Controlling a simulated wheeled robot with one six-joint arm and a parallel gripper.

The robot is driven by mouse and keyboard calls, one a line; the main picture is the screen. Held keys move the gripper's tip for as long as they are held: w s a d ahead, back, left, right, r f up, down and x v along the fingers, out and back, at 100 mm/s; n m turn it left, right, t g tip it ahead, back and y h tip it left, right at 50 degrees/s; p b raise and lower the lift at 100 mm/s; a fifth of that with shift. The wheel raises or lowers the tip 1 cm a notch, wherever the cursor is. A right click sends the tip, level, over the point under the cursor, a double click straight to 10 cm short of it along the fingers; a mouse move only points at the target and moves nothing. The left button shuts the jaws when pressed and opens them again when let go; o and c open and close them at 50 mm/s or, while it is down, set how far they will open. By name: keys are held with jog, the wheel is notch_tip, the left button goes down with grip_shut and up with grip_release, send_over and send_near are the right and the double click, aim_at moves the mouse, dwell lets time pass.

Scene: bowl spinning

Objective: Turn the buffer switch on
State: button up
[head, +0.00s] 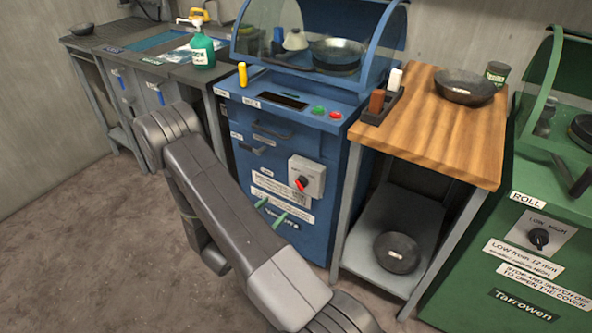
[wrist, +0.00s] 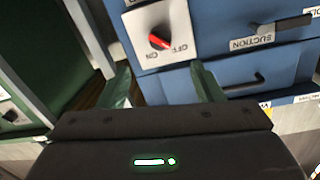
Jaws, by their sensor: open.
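A suction lever (wrist: 268,28) and a drawer handle (wrist: 245,84) stick out beside the switch. A wooden-topped table (head: 455,135) stands right of the blue machine, and a green machine (head: 480,265) with a black knob is further right. Floor at lower left is clear.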

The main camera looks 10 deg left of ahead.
aim_at(298, 186)
jog(key=shift+h, duration=0.3)
jog(key=x, duration=1.3)
jog(key=shift+w+r, duration=0.15)
jog(key=shift+w, duration=0.1)
jog(key=c, duration=1)
